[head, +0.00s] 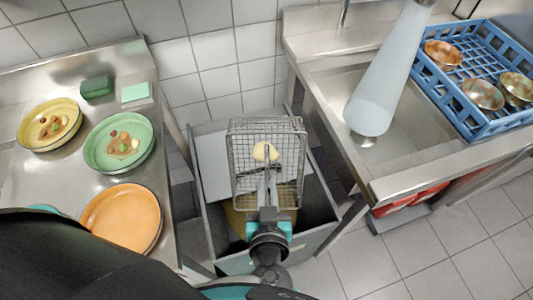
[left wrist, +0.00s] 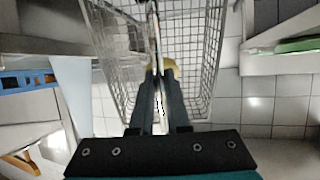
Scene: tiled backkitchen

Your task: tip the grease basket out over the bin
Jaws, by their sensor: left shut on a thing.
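The wire-mesh grease basket (head: 240,180) is over the grey bin (head: 225,262) in the head view. My left gripper (head: 267,185) is shut on its handle, and the left wrist view shows the dark fingers (left wrist: 160,80) against the mesh (left wrist: 203,40). A pale yellow lump (head: 265,152) shows at the basket; I cannot tell if it lies loose inside. I cannot tell the basket's exact tilt. Something brownish (head: 236,222) shows low in the bin, partly hidden by the basket and my arm. My right gripper is not in view.
A steel counter (head: 75,175) at left holds a yellow plate (head: 27,133), a green plate (head: 97,140), an orange plate (head: 120,215) and sponges (head: 136,92). At right, a pale blue cylinder (head: 390,75) hangs over the sink, beside a blue crate (head: 470,122) with bowls.

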